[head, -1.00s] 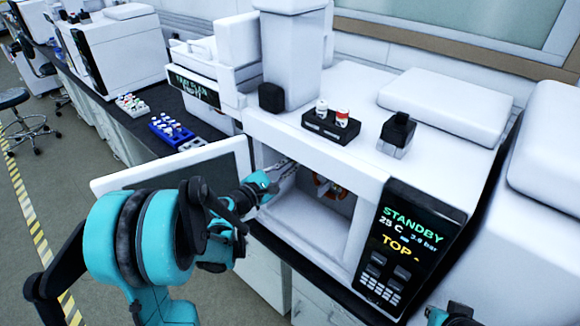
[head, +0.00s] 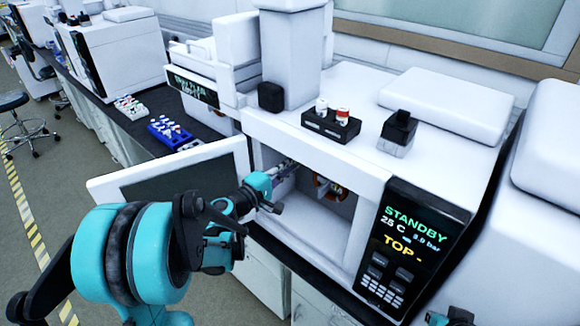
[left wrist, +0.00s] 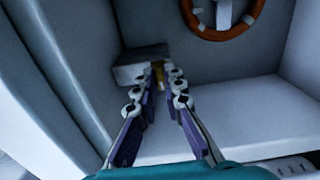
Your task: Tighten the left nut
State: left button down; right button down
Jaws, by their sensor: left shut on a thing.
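The left nut (left wrist: 158,73) shows as a small brass-coloured piece between the fingertips in the left wrist view, in front of a grey block. My left gripper (left wrist: 160,80) reaches into the open oven compartment and is shut on it; its fingertips hide part of the nut. In the head view the left gripper (head: 287,168) is at the left side of the compartment opening, and the nut cannot be made out there. My right gripper (head: 450,317) is only partly in view at the bottom right edge, its fingers unclear.
An orange ring (left wrist: 226,36) hangs on the compartment's back wall, right of the gripper. The open oven door (head: 170,185) stands left of the opening, close to my left arm. A dark vial rack (head: 330,126) stands on top. The compartment floor (left wrist: 245,125) is clear.

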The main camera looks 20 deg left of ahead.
pick_arm(q)
jog(key=shift+m, duration=0.4)
jog(key=c, duration=1.6)
grip_release()
jog(key=v, duration=1.2)
jog(key=shift+d, duration=0.15)
